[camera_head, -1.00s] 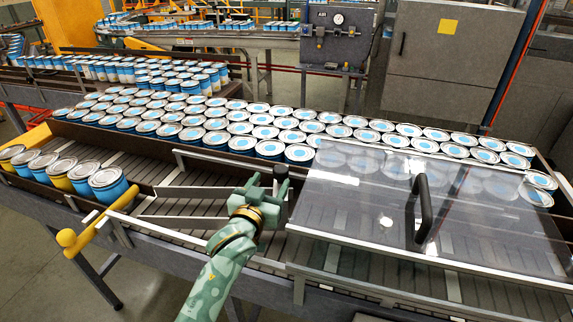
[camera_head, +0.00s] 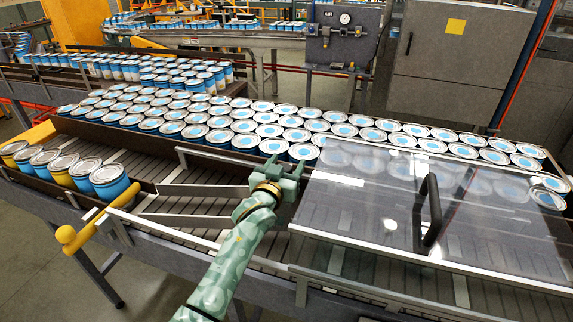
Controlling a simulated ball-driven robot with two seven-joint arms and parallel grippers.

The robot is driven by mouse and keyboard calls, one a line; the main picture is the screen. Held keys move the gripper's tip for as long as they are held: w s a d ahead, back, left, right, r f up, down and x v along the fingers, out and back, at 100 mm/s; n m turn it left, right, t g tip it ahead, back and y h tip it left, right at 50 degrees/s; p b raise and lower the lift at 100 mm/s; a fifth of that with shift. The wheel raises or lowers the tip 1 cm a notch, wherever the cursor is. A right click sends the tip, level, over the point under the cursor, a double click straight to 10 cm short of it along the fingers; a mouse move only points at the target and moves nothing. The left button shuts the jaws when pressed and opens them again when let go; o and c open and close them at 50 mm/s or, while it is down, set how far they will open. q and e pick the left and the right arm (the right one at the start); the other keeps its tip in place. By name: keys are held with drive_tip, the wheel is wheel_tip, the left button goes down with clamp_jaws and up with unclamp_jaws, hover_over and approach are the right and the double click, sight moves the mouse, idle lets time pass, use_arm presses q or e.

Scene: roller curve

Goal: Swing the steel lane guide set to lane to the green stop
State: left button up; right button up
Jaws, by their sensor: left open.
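Two thin steel guide bars lie across the roller curve, an upper one (camera_head: 205,190) and a lower one (camera_head: 185,219). I cannot tell which is the lane guide set to lane. Their right ends are near or behind my left arm. My left gripper (camera_head: 285,166) is open and empty, beyond the right end of the upper bar, close to the front row of cans. I see no contact between its fingers and a bar. I cannot make out a green stop. My right gripper is not in view.
A clear cover (camera_head: 375,215) with a black handle (camera_head: 431,215) spans the right of the conveyor. Blue cans (camera_head: 200,117) crowd the far lane. Several cans (camera_head: 108,182) stand at left near a yellow lever (camera_head: 88,232). The rollers (camera_head: 150,165) between are bare.

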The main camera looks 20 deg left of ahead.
use_arm(q)
drive_tip(key=shift+w, duration=0.2)
clamp_jaws()
drive_tip(key=shift+s+r+p, duration=0.1)
drive_tip(key=shift+s+p, duration=0.15)
drive_tip(key=shift+p, duration=0.2)
drive_tip(key=s+h+p, duration=0.1)
drive_tip(key=s+p, duration=0.1)
drive_tip(key=s+d+m+h+p, duration=0.1)
drive_tip(key=s+p, duration=0.1)
drive_tip(key=s, duration=0.1)
drive_tip(key=s+m+h+p, duration=0.1)
drive_tip(key=s+p, duration=0.1)
drive_tip(key=shift+s+d+g+p, duration=0.2)
drive_tip(key=shift+d+g+p, duration=0.05)
drive_tip(key=shift+g+p, duration=0.05)
drive_tip(key=shift+s+h, duration=0.2)
drive_tip(key=shift+h, duration=0.1)
unclamp_jaws()
